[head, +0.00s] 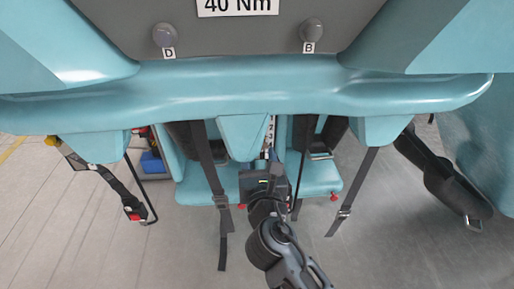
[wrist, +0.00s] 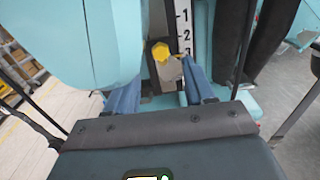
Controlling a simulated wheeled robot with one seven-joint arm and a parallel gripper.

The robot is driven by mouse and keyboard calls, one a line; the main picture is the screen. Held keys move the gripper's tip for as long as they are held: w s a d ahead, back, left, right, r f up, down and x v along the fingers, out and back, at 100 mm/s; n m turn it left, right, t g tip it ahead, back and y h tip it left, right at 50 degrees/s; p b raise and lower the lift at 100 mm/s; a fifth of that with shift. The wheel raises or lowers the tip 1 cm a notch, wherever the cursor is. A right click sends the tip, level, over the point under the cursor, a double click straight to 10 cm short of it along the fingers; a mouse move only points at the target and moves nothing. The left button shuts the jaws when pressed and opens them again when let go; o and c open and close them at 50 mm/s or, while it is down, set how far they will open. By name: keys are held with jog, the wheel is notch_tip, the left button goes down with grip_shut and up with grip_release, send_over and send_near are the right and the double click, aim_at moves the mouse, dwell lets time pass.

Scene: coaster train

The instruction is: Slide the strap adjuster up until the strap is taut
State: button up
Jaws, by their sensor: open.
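Two dark straps hang below the teal body in the head view, each with a metal strap adjuster. The left strap (head: 208,160) hangs nearly straight, with its adjuster (head: 221,201) low down and a loose tail below. The right strap (head: 363,178) hangs at a slant, with its adjuster (head: 344,213) near its lower end. I cannot tell which one the task means. My gripper (head: 266,165) is between them, apart from both adjusters. In the wrist view my gripper (wrist: 160,84) is open, its blue fingers either side of a yellow hexagonal knob (wrist: 160,52); contact is unclear.
A numbered scale (wrist: 183,30) stands behind the knob. Grey floor (head: 130,265) is open at lower left.

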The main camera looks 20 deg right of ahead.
jog(key=shift+v, duration=1.1)
jog(key=s+a+f+m+g+y, duration=0.1)
jog(key=s+f+m+y, duration=0.25)
jog(key=s+m, duration=0.65)
jog(key=s+a+f+m+g+y, duration=0.15)
jog(key=s+f+m, duration=0.35)
jog(key=s, duration=0.8)
jog(key=s+d+r+m, duration=0.2)
jog(key=s+r+m, duration=0.3)
jog(key=s+m, duration=0.3)
jog(key=s+d+r+m, duration=0.3)
jog(key=s+r+m, duration=0.2)
jog(key=s+m, duration=0.4)
jog(key=shift+s+d+r+y, duration=0.2)
jog(key=shift+s+d+y, duration=0.1)
jog(key=shift+s, duration=0.4)
